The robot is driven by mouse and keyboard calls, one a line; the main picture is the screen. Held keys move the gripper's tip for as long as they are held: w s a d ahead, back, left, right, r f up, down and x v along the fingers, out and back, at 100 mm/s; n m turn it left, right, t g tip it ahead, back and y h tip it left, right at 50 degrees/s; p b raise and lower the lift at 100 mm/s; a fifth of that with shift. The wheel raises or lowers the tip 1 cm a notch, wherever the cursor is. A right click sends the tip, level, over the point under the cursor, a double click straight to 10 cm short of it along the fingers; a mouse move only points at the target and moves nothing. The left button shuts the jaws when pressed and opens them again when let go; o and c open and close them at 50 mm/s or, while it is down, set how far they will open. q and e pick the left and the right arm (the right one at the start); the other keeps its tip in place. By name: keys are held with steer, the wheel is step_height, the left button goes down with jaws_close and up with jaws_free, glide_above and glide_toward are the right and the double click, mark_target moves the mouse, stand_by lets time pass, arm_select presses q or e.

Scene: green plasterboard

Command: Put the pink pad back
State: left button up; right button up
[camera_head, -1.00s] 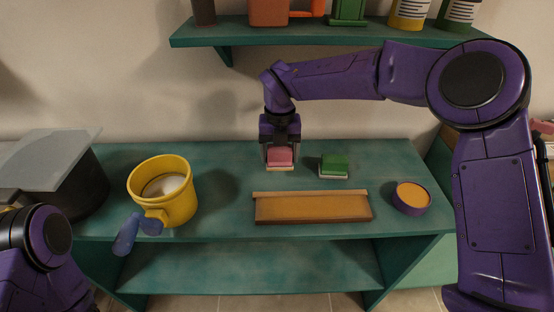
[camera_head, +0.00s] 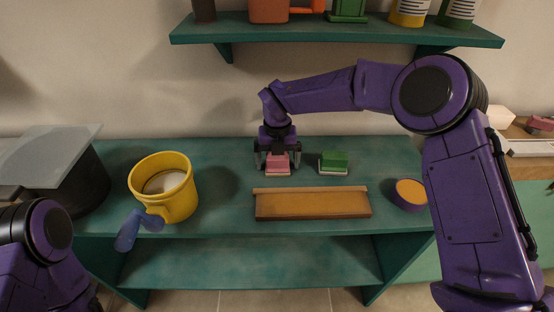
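The pink pad (camera_head: 277,167), a small block with a pale underside, rests on the green bench (camera_head: 215,219) behind the wooden board. My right gripper (camera_head: 277,164) is directly above and around it, with its fingers spread and a gap on each side of the pad. A green pad (camera_head: 334,161) with a pale underside sits just right of the pink one. My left arm shows at the lower left, but its gripper fingers are not in view.
A wooden board (camera_head: 312,204) lies in front of the pads. A yellow bucket (camera_head: 165,185) with a blue-grey tool (camera_head: 128,232) stands left, near a dark bin with a grey lid (camera_head: 45,155). A purple tub (camera_head: 408,194) stands right. A shelf (camera_head: 330,30) hangs above.

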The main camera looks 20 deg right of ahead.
step_height(320, 180, up, 8)
stand_by(0.5)
